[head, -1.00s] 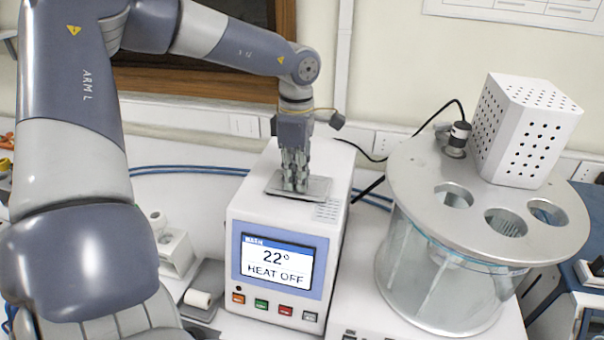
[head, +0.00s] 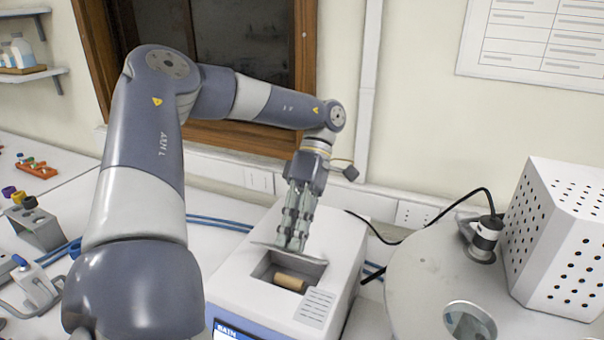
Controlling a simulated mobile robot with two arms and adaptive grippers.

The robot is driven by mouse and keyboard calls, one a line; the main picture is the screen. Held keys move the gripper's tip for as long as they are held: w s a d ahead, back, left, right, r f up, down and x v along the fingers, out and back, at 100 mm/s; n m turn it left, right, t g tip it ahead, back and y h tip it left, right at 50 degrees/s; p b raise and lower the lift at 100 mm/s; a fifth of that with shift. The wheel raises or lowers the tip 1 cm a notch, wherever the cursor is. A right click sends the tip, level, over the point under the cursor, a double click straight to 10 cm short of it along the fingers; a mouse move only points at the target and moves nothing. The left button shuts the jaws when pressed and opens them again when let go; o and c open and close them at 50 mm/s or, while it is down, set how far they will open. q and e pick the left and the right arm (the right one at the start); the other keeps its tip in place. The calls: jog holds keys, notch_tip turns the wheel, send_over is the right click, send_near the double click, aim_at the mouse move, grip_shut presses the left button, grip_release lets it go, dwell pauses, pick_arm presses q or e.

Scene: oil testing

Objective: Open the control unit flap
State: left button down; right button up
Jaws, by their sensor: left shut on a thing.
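The white control unit (head: 240,287) stands on the bench, with its blue-framed display cut off at the bottom edge of the head view. My left gripper (head: 292,242) points down over its top and is shut on the grey flap (head: 266,246). The flap shows as a thin plate, raised off the opening at its far side. Below it a rectangular recess (head: 268,268) lies open, with a tan, cork-like cylinder (head: 290,283) lying inside. The fingers hide part of the flap. My right gripper is out of view.
A round metal-topped bath (head: 420,270) with a white perforated box (head: 560,240) stands on the right. A black cable (head: 440,212) runs behind the unit. Small lab holders (head: 40,228) stand on the bench at the left, and the wall is close behind.

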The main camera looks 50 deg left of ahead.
pick_arm(q)
jog(key=shift+w+a, duration=0.1)
jog(key=shift+w, duration=0.05)
dwell(0.4)
jog(key=c, duration=1.8)
grip_release()
jog(key=shift+o, duration=0.2)
jog(key=shift+r, duration=0.1)
jog(key=v, duration=0.7)
jog(key=shift+w+a, duration=0.2)
jog(key=shift+w, duration=0.05)
jog(key=shift+s, duration=0.1)
